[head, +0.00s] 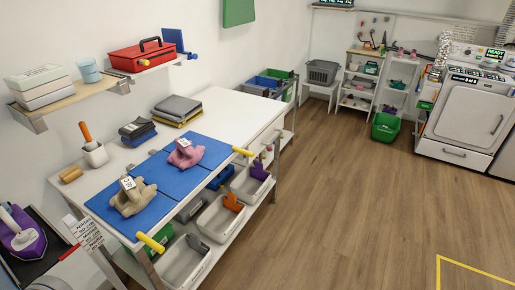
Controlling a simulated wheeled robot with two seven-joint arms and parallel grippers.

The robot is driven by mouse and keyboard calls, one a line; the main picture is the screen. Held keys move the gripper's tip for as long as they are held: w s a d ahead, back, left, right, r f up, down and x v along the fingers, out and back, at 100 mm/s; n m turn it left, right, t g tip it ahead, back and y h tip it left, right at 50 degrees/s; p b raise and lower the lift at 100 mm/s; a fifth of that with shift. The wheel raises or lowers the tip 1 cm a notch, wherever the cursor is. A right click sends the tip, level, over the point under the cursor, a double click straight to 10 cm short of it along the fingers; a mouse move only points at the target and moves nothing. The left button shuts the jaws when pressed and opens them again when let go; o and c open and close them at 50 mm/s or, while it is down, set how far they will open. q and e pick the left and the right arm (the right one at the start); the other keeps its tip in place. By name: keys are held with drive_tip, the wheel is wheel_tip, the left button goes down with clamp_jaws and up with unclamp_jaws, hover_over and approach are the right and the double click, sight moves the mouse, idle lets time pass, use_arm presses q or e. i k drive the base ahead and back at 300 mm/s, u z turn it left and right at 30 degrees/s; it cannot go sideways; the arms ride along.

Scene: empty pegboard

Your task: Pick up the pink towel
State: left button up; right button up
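A crumpled pink towel (186,154) lies on the far part of a blue mat (214,150) on the white workbench, with a small white tag on top. A similar crumpled tan towel (133,197) with a white tag lies on the nearer part of the blue surface. Neither of my grippers shows in the head view.
The white workbench (235,112) is clear beyond the mat. Folded grey cloths (178,107) and a white cup (95,154) stand near the wall. Grey bins (217,218) sit below. Wooden floor (370,210) is open at right.

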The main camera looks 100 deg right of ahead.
sight(186, 150)
drive_tip(key=z, duration=2)
